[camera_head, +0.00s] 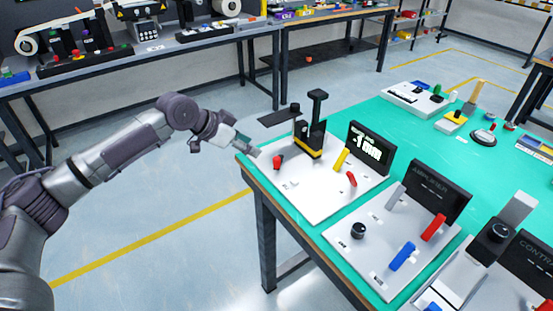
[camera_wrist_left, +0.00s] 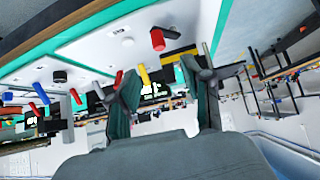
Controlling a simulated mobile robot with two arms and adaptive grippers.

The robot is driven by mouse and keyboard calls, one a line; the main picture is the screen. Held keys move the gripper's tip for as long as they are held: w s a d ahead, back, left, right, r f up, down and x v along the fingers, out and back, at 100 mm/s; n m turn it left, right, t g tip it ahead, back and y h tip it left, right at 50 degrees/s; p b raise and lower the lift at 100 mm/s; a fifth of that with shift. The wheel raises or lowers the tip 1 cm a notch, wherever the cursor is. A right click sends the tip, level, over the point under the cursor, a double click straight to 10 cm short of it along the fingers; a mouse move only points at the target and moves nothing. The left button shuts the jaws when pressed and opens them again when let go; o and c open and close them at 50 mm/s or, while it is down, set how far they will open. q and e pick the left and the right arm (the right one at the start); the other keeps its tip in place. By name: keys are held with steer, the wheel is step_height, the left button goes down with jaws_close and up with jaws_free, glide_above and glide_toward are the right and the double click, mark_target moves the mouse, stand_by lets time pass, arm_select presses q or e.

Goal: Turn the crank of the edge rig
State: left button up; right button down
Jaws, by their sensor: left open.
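The edge rig, a white board (camera_head: 305,200), sits at the near left corner of the green-topped table. It carries a black and yellow post (camera_head: 309,142), a red knob (camera_head: 278,162), a yellow lever (camera_head: 341,160), a red lever (camera_head: 351,179) and a lit black display (camera_head: 370,149). A flat black arm (camera_head: 276,119) reaches left from the post; I cannot tell which part is the crank. My left gripper (camera_head: 256,152) is open and empty, just left of the red knob and apart from it. In the left wrist view the red knob (camera_wrist_left: 157,39) shows beyond the open fingers (camera_wrist_left: 165,90).
A second white board (camera_head: 375,245) with a black knob and grey, red and blue levers stands beside it on the right. Another rig (camera_head: 488,250) is farther right. Workbenches (camera_head: 150,60) line the back. The floor left of the table is clear.

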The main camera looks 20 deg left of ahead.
mark_target(276, 158)
arm_select(q)
steer(key=x, duration=1.2)
steer(key=shift+w+d+f, duration=0.1)
jaws_close()
